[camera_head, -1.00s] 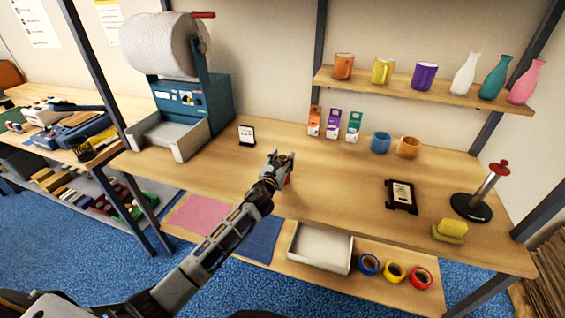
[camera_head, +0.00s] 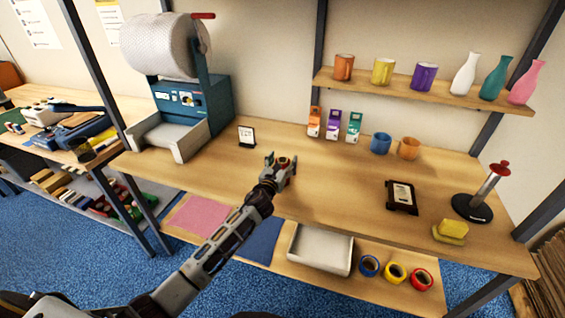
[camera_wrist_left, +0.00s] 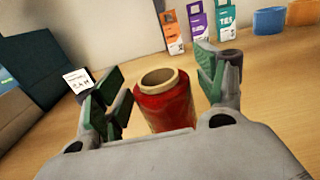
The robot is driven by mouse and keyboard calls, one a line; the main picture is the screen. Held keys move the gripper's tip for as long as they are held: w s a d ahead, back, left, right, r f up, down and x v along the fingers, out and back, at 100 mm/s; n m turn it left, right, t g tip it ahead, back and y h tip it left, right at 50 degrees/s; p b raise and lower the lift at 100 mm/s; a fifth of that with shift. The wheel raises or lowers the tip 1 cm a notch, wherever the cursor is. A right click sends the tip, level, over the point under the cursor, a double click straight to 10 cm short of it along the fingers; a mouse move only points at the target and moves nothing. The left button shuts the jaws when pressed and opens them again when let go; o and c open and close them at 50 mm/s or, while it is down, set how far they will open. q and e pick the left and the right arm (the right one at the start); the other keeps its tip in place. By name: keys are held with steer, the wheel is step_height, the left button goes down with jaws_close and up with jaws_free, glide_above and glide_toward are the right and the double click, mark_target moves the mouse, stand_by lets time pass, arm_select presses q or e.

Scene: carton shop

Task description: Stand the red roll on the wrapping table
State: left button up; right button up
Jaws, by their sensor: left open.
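The red roll (camera_wrist_left: 166,106) stands upright on the wrapping table (camera_head: 340,194), its hollow tan core facing up in the left wrist view. In the head view only a small part of the roll (camera_head: 284,161) shows between the fingers. My left gripper (camera_head: 281,163) is open around it. In the left wrist view the green-padded fingers (camera_wrist_left: 160,92) stand on either side of the roll, with a gap on each side. The roll's lower part is hidden by the gripper body. My right gripper is not in view.
A small card stand (camera_head: 247,136) and the paper dispenser (camera_head: 188,105) stand to the left. A dark frame (camera_head: 401,197) lies farther right. Table around the roll is clear.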

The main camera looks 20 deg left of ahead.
arm_select(q)
steer(key=shift+s+r, duration=0.1)
steer(key=shift+r, duration=0.05)
steer(key=s, duration=1.1)
steer(key=shift+s+a, duration=0.2)
steer(key=shift+s, duration=0.2)
